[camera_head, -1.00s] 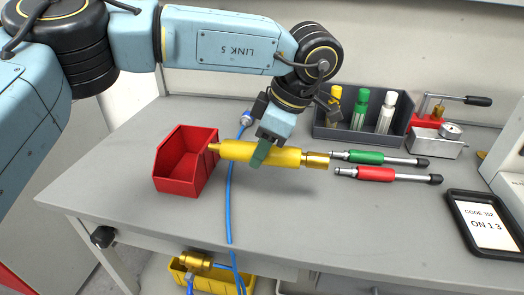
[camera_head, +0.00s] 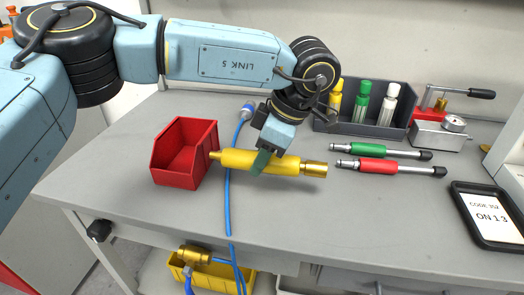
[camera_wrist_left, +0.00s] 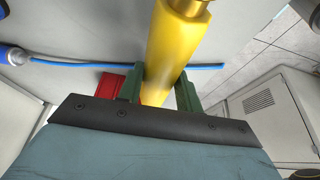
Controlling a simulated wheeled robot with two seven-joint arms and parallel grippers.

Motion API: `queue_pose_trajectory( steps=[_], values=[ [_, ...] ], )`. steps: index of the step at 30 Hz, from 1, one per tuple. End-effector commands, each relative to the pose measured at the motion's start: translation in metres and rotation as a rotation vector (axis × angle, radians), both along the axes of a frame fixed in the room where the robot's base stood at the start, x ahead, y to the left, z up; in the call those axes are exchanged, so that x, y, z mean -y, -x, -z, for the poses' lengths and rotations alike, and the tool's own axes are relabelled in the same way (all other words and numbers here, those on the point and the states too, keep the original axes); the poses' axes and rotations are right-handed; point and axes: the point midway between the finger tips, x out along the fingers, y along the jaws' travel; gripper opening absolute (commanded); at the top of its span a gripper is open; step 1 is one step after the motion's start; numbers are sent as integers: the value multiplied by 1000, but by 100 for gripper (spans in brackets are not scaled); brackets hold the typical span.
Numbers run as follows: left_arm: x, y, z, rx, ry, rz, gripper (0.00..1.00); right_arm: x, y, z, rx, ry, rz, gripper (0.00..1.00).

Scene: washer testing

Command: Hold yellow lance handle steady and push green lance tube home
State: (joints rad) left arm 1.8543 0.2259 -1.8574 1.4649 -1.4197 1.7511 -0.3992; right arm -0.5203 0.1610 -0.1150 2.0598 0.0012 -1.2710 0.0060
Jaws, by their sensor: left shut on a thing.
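The yellow lance handle (camera_head: 285,164) is held roughly level above the bench, its brass socket end (camera_head: 314,169) pointing right. My left gripper (camera_head: 262,162) is shut on it near its middle. In the left wrist view the yellow lance handle (camera_wrist_left: 172,45) runs between the green fingers of my left gripper (camera_wrist_left: 160,92). The green lance tube (camera_head: 378,149) lies on the bench to the right, its metal tip left and black end right. It is apart from the handle. My right gripper is not in view.
A red lance tube (camera_head: 378,165) lies just in front of the green one. A red bin (camera_head: 184,152) stands left of the handle. A dark tray of bottles (camera_head: 340,125), a gauge device (camera_head: 440,136) and a code tablet (camera_head: 490,215) stand right. A blue hose (camera_head: 228,195) crosses the bench.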

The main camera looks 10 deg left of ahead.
Motion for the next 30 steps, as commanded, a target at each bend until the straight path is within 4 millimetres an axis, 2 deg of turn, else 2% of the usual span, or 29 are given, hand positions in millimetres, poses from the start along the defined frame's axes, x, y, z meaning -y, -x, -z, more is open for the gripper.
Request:
queue_pose_trajectory(
  steps=[21, 30],
  values=[
    [0, 0, 42, 1, 1, 0, 0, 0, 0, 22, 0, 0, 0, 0],
    [0, 0, 51, 2, 1, 0, 0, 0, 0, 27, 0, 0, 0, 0]
  ],
)
